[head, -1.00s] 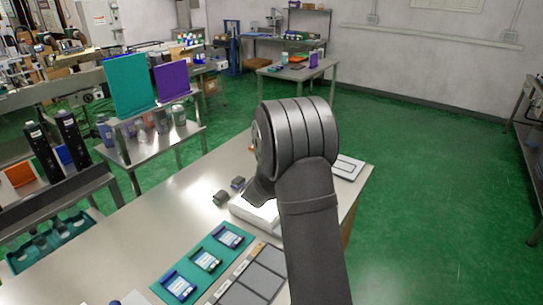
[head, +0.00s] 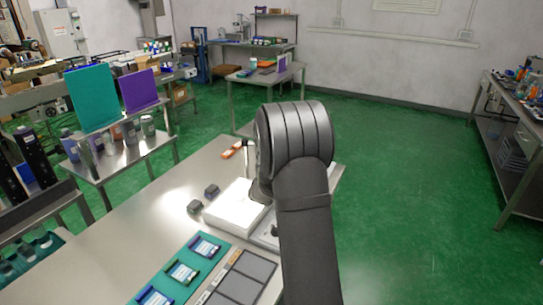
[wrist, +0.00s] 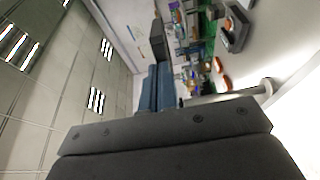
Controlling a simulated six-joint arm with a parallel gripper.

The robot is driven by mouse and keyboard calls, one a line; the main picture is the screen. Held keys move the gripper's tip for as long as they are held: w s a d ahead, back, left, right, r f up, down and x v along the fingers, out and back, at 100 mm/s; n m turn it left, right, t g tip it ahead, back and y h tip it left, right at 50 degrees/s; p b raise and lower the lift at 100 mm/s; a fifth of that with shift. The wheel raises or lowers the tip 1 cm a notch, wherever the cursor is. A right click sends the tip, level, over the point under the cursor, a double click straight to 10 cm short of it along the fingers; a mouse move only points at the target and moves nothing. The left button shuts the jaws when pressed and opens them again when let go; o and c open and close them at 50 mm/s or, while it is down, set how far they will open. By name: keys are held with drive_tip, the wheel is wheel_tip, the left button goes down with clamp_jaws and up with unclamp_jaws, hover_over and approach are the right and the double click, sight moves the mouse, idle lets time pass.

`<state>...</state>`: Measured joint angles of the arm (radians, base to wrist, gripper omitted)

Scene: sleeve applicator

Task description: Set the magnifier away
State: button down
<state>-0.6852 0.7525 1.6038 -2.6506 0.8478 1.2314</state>
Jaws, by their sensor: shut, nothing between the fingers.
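I cannot make out the magnifier in either view; the arm hides part of the bench in the head view. My gripper (wrist: 158,72) shows in the wrist view with its bluish fingers together and empty, raised and facing the far side of the room. In the head view it is hidden behind my dark arm. A pale upright post (wrist: 228,95) with a rounded foot stands close to it in the wrist view; I cannot tell what it belongs to.
On the steel bench (head: 140,235) are a white block (head: 236,206), two small dark blocks (head: 194,207), an orange tool (head: 231,150), a teal mat (head: 160,275) with three labelled items, and a grey sectioned tray (head: 252,266). The bench's left part is mostly clear.

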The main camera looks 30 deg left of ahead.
idle(0.6)
drive_tip(key=v, duration=1.7)
drive_tip(key=shift+s, duration=0.15)
drive_tip(key=shift+d, duration=0.1)
drive_tip(key=x, duration=1.7)
